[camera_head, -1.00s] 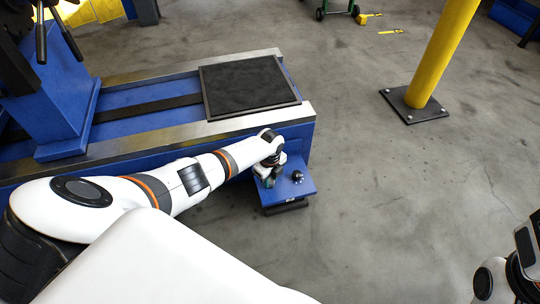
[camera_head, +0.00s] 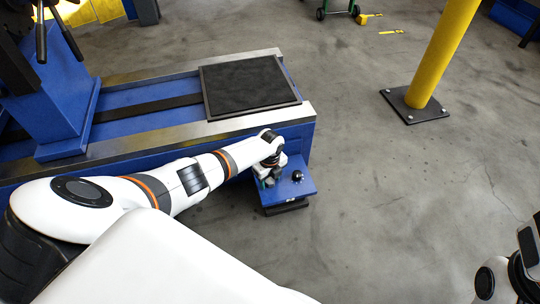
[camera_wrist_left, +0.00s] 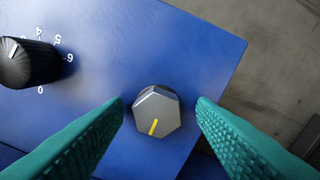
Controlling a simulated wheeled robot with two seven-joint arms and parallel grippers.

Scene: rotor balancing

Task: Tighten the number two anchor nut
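A grey hex nut (camera_wrist_left: 156,113) with a yellow mark stands on a blue plate (camera_wrist_left: 110,130), which also shows at the bench's front in the head view (camera_head: 296,190). My left gripper (camera_wrist_left: 160,108) is open, with one green finger on each side of the nut and visible gaps to it. In the head view my left gripper (camera_head: 268,178) is over the left part of the plate and hides the nut. No number is visible on the nut. My right arm shows at the lower right, but its fingers are out of frame.
A black knob (camera_wrist_left: 28,64) with a white numbered dial is on the plate near the nut; it shows in the head view too (camera_head: 297,175). The blue bench with a black mat (camera_head: 250,84) is behind. A yellow post (camera_head: 442,55) stands right; the floor between is clear.

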